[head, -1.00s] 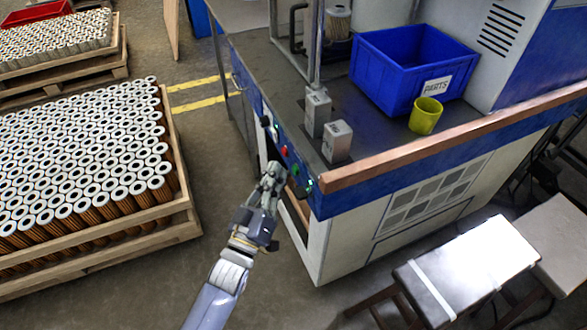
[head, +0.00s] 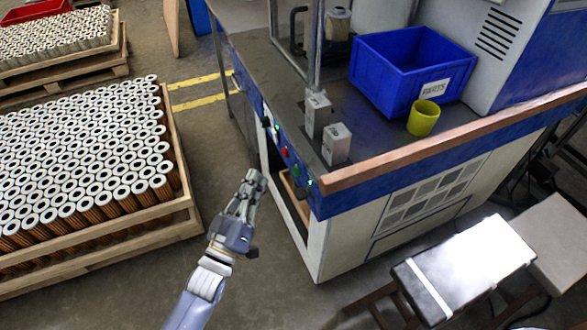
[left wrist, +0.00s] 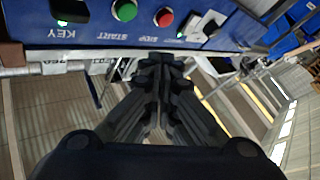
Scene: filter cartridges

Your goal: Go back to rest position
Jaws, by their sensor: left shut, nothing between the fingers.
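My left gripper (head: 250,183) is shut and empty in the head view. It hangs over the floor between the cartridge crate and the front of the blue and white machine, apart from both. In the left wrist view the closed fingers (left wrist: 160,65) meet below a blue control panel (left wrist: 145,30). The panel carries a green START button (left wrist: 124,10) and a red STOP button (left wrist: 164,17). My right gripper does not show in any view.
A wooden crate of filter cartridges (head: 188,212) stands at the left. The machine bench (head: 370,185) at the right carries a blue PARTS bin (head: 385,75) and a yellow cup (head: 423,118). A stool (head: 465,270) stands at the lower right. Floor between crate and bench is clear.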

